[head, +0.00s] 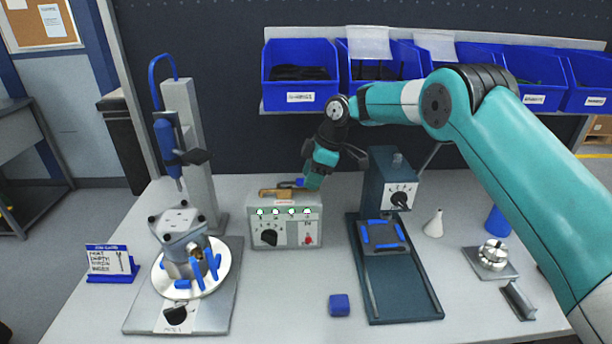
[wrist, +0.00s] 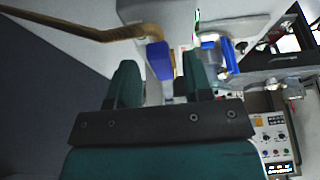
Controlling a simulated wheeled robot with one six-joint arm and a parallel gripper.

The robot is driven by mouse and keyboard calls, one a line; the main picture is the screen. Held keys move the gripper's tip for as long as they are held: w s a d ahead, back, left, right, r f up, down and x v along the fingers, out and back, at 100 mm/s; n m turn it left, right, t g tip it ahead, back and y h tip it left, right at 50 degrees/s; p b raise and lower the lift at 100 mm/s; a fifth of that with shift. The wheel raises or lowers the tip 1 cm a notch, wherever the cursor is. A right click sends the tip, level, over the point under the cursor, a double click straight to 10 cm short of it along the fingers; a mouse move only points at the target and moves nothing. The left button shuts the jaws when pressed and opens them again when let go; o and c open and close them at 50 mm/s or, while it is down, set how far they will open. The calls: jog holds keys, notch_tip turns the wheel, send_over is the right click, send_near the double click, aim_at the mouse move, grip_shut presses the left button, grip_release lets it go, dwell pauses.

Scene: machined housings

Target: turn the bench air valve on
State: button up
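The bench air valve has a brass body (head: 275,193) on or just behind the top of a grey control box, and a blue handle (head: 301,183). In the wrist view the brass part (wrist: 95,33) runs in from the upper left and the blue handle (wrist: 160,60) sits at its end. My gripper (head: 309,181) is at the handle from above. In the wrist view my gripper (wrist: 160,75) is open, with a finger on each side of the handle and visible gaps. The fingertip contact is partly hidden in the head view.
The control box (head: 285,244) has green lights, a black knob and a red switch. A press stand with a housing (head: 184,245) is at left. A dark machine (head: 392,200) with a tray is at right. A blue block (head: 339,305) lies in front. Blue bins (head: 300,75) hang behind.

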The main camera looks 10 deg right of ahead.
jog(key=p+v, duration=0.5)
jog(key=v, duration=0.3)
dwell(0.4)
